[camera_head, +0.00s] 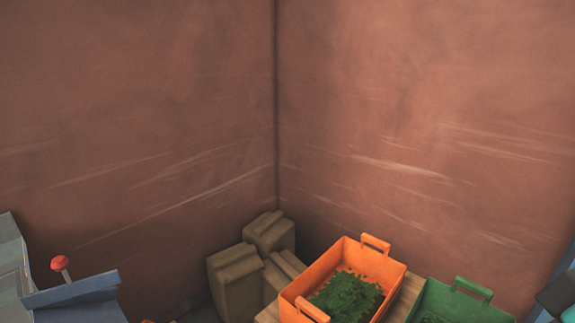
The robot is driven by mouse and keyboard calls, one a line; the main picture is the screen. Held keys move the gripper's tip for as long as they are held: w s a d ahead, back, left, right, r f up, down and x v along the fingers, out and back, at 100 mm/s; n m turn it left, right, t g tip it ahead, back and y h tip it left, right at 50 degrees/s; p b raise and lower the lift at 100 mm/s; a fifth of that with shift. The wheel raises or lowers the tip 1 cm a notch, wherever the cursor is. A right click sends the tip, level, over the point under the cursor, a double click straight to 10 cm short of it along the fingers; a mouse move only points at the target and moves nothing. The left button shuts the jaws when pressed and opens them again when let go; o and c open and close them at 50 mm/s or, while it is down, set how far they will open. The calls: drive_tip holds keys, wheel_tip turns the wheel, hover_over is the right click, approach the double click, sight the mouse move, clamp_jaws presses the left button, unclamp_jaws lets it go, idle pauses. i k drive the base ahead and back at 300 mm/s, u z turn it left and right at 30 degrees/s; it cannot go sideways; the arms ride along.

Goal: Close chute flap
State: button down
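At the lower left edge, a blue-grey slanted metal panel (75,296) shows, cut off by the bottom of the picture. It may be the chute flap, but I cannot tell for sure, nor whether it is open or shut. A red round knob (60,263) on a short stem stands just behind the panel's upper edge. A grey machine body (12,268) is beside it at the left edge. My gripper is not in view.
Brown blocky bundles (236,280) are piled in the corner of the reddish walls. An orange crate (318,278) with green leaves and a green crate (425,297) stand at the lower right. A dark and teal object (556,294), unclear, is at the right edge.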

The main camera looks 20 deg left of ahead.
sight(60, 264)
drive_tip(key=u, duration=1)
drive_tip(key=i, duration=0.95)
drive_tip(key=u, duration=1.15)
drive_tip(key=i, duration=0.2)
